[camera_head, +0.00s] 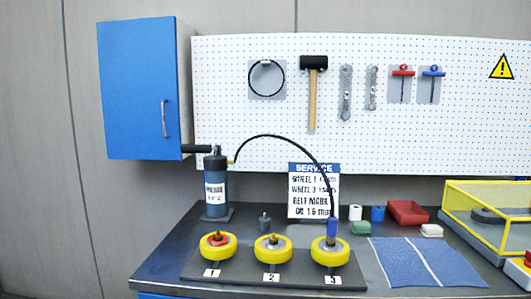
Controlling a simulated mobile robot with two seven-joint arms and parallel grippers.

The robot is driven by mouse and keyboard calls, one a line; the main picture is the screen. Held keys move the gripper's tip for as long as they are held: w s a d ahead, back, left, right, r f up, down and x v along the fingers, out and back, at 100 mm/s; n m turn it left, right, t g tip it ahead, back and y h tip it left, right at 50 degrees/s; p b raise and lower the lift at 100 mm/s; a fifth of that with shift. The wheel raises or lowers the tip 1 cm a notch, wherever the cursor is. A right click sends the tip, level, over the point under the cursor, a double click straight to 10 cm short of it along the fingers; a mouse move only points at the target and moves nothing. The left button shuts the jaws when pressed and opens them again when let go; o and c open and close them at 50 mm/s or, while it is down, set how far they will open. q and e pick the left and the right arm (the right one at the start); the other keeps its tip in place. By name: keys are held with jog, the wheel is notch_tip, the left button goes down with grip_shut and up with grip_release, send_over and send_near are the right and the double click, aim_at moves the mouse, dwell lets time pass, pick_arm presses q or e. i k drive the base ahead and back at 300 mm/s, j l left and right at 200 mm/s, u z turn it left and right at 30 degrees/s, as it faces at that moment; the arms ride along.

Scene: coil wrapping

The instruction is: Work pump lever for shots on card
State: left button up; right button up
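The grease pump (215,185), a dark upright cylinder with a white label, stands at the bench's left. Its black lever (196,149) sticks out level to the left from the top. A black hose (268,136) arcs from the pump to a blue coupler (332,228), which sits upright at the hub of yellow wheel 3 (331,253). Wheel 1 (218,246) has a red hub piece; wheel 2 (272,249) has a bare fitting. The service card (314,192) stands behind, naming wheels 1 and 3; its shot numbers are too blurred to read. Neither gripper shows.
A blue cabinet (135,90) hangs just above and left of the lever. Tools hang on the pegboard (220,130). A small grey part (264,222) stands behind the wheels.

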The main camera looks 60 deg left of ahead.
aim_at(185, 148)
jog(key=u, duration=2.1)
jog(key=i+l, duration=0.15)
jog(key=l, duration=0.25)
jog(key=i+l+z, duration=0.1)
jog(key=l, duration=0.25)
jog(key=i+l, duration=0.15)
jog(key=l, duration=0.25)
jog(key=i+l+z, duration=0.15)
jog(key=l, duration=0.2)
